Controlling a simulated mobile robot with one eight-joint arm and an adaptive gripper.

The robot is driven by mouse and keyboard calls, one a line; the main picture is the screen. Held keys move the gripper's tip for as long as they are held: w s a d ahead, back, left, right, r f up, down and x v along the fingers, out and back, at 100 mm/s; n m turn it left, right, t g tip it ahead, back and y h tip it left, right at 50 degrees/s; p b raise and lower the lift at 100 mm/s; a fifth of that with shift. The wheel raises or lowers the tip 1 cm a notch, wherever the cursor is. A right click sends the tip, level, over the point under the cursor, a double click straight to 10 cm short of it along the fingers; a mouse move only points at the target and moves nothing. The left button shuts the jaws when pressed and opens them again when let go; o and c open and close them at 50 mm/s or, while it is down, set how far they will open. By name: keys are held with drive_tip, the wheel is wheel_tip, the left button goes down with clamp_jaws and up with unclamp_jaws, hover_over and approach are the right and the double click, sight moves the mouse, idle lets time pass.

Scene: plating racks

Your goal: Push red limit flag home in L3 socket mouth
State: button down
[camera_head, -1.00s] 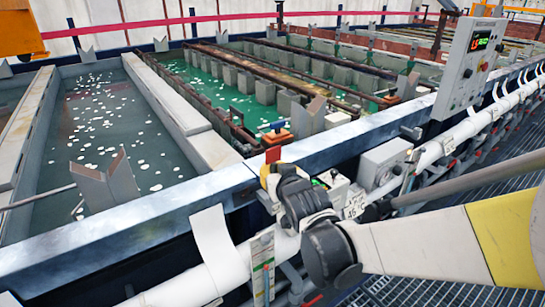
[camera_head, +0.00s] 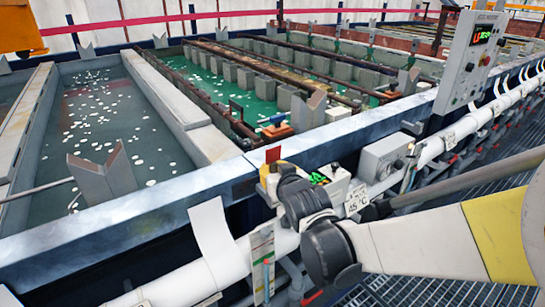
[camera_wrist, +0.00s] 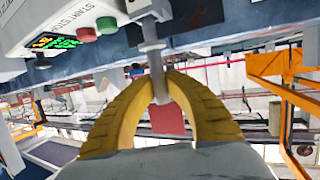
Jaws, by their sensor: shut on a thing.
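The red flag (camera_wrist: 167,119) is a small flat plate between the yellow fingers of my gripper (camera_wrist: 160,84) in the wrist view. The fingers are shut on its grey stem, which runs up toward a pale grey fitting (camera_wrist: 148,9) beside the control box. That fitting may be the L3 socket; no L3 label is readable. Whether the stem is inside its mouth or only against it, I cannot tell. In the head view the red flag (camera_head: 273,155) stands just above my gripper (camera_head: 268,172), at the tank's front rim.
A small control box (camera_head: 325,183) with a green display is close to the gripper; its red and green buttons show in the wrist view. A white pipe (camera_head: 235,262) runs along the tank front. A larger panel (camera_head: 470,60) stands at the right.

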drive_tip(key=shift+f+b, duration=1.15)
drive_tip(key=shift+f, duration=0.3)
drive_tip(key=c, duration=1.4)
unclamp_jaws()
drive_tip(key=shift+r, duration=0.1)
drive_tip(key=v, duration=1.2)
drive_tip(key=s+d+f+m+g+h, duration=0.1)
drive_tip(key=s+d+f+g+h, duration=0.1)
drive_tip(key=s+d, duration=0.5)
drive_tip(key=s+d+f+m+g+h, duration=0.1)
drive_tip(key=s+d+f+g, duration=0.3)
drive_tip(key=s+d, duration=0.4)
drive_tip(key=shift+s+d+f+m+g+h, duration=0.15)
drive_tip(key=shift+s+f+m+g+h, duration=0.25)
drive_tip(key=shift+s, duration=0.4)
